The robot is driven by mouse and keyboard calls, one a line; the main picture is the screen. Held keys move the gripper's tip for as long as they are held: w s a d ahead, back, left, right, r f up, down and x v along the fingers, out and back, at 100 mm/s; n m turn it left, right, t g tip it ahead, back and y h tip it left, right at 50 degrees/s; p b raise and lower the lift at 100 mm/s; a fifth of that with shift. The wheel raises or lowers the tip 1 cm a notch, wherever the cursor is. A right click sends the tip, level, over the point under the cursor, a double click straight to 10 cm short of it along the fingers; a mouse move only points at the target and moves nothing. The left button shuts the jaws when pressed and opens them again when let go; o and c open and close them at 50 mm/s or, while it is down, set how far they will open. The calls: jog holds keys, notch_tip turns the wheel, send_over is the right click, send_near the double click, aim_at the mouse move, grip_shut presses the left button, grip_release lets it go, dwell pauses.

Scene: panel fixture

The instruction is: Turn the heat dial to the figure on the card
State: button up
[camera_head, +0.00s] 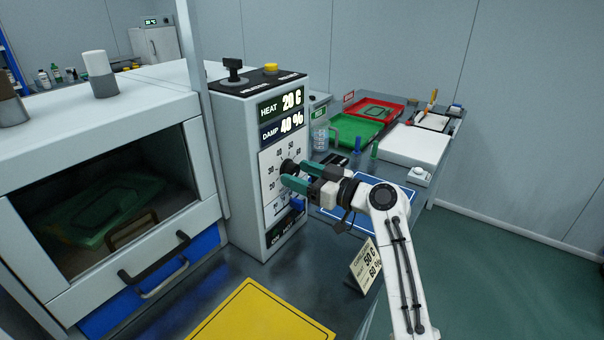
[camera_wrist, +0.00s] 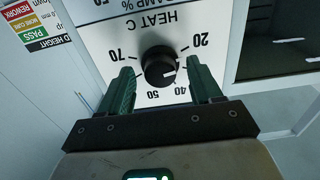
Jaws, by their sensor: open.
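The heat dial is a black round knob (camera_wrist: 157,64) on a white scale plate marked HEAT C, upside down in the wrist view; figures 20, 40, 50 and 70 show. A pale mark shows on the knob's lower right; its exact reading is unclear. My gripper (camera_wrist: 164,76) is open, its green fingers on either side of the knob; I cannot tell whether they touch it. In the head view my gripper (camera_head: 287,174) reaches the panel and partly hides the dial. The heat display (camera_head: 291,102) reads 20 C. The card (camera_head: 363,266) appears to read 50 C and 50 %.
The damp display (camera_head: 291,124) reads 40 %. A second dial below is mostly hidden by my gripper. A chamber with a dark window (camera_head: 110,190) stands left. A yellow mat (camera_head: 260,315) lies in front. Red and green trays (camera_head: 355,131) and bottles stand behind my arm.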

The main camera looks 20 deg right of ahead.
jog(key=shift+c, duration=0.2)
jog(key=c, duration=1)
